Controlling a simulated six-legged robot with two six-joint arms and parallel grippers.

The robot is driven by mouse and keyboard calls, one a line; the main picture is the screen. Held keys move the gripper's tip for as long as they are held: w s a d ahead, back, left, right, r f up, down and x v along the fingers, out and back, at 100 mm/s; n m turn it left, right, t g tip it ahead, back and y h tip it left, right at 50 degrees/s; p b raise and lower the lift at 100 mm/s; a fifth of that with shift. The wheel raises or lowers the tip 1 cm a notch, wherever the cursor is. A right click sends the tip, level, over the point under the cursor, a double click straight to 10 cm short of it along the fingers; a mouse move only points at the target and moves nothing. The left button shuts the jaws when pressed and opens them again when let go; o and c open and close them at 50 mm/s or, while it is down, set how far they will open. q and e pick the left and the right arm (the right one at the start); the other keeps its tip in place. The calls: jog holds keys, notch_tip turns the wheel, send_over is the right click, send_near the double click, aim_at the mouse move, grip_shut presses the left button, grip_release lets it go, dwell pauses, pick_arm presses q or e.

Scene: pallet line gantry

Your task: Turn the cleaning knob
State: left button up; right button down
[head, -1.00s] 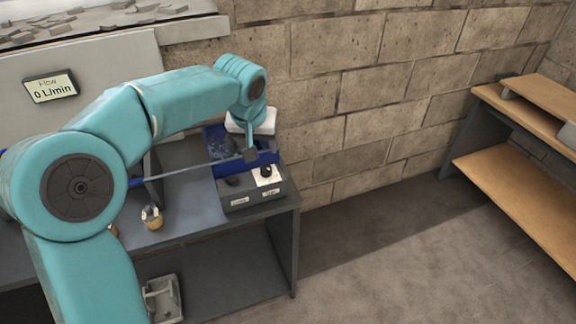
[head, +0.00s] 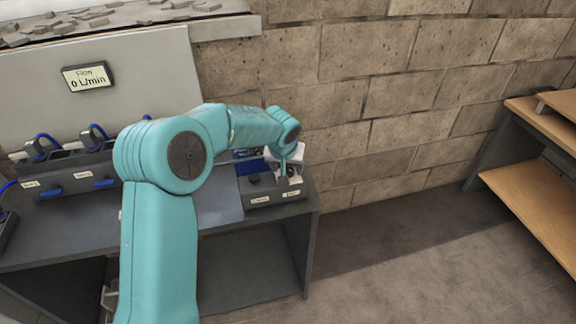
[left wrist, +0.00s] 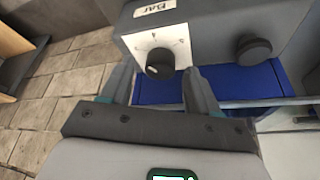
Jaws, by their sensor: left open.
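A dark grey control box (head: 276,200) stands at the right end of the grey bench and carries two black knobs. The left knob (head: 254,180) sits above a label too small to read surely; it also shows in the left wrist view (left wrist: 252,48). The right knob (left wrist: 157,64) has a white dial plate (left wrist: 150,41) with marks, and a label (left wrist: 154,8) that seems to read "Bar". My left gripper (left wrist: 157,72) is open, its fingers on either side of this right knob; contact cannot be told. In the head view my gripper (head: 284,180) partly hides that knob.
A flow display (head: 87,77) on the panel reads 0 L/min. Blue-handled valves (head: 105,183) line the bench's left side. A wooden shelf (head: 535,195) stands far right, with open floor between.

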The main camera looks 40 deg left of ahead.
pick_arm(q)
jog(key=shift+w+f, duration=0.1)
jog(key=shift+f, duration=0.15)
